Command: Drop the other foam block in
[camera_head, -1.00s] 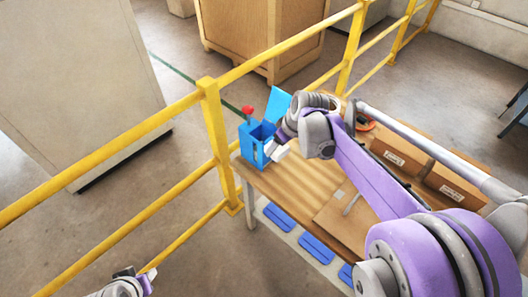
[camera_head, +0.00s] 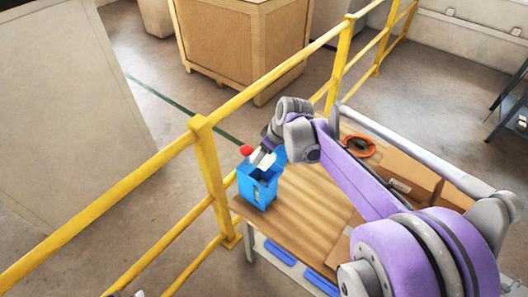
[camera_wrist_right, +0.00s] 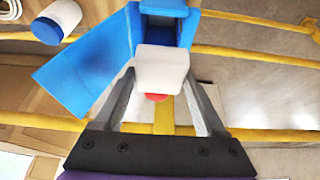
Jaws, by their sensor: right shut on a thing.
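The blue box (camera_head: 257,192) stands upright at the left end of the wooden table, with its top open. Its blue lid (camera_wrist_right: 85,72) is swung out to one side in the right wrist view. My right gripper (camera_head: 264,160) is over the box opening, pointing down. In the right wrist view my right gripper (camera_wrist_right: 163,75) is shut on a white foam block (camera_wrist_right: 162,68), which overlaps the near edge of the opening. The box's inside is mostly hidden. Only a sliver of my left gripper (camera_head: 137,294) shows at the bottom edge.
The wooden table (camera_head: 305,215) is clear right of the box. Cardboard boxes (camera_head: 402,172) and an orange-black ring (camera_head: 358,146) lie further right. A yellow railing (camera_head: 207,165) runs close behind the box. A white-and-blue round thing (camera_wrist_right: 55,22) shows in the right wrist view.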

